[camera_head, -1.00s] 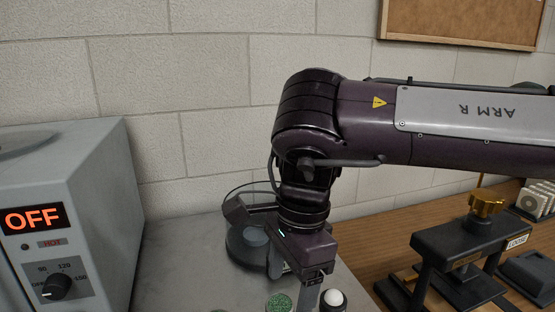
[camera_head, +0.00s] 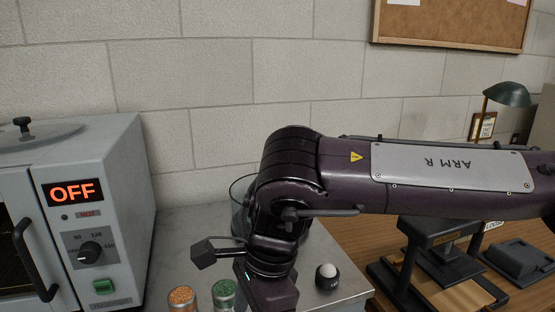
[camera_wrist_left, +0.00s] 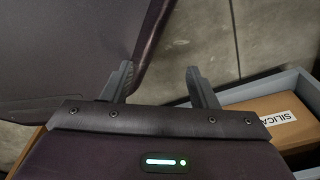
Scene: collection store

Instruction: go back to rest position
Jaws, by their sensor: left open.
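My right arm (camera_head: 330,180), marked ARM R, reaches in from the right in the head view and bends down over the grey bench top. Its wrist end (camera_head: 268,290) is cut off by the bottom edge, so its fingertips and anything between them are hidden. My left gripper (camera_wrist_left: 161,82) shows in the left wrist view with its two fingers apart and nothing between them. It is above a grey concrete-like floor, beside a grey crate. My left arm does not show in the head view.
An oven (camera_head: 130,215) reading OFF stands left. An orange-filled jar (camera_head: 182,298), a green-filled jar (camera_head: 224,294) and a white-topped black item (camera_head: 327,276) are near the wrist. A glass vessel (camera_head: 238,192) is partly behind the arm. A black press (camera_head: 432,232) stands right. The crate (camera_wrist_left: 262,88) holds a SILICA box (camera_wrist_left: 290,118).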

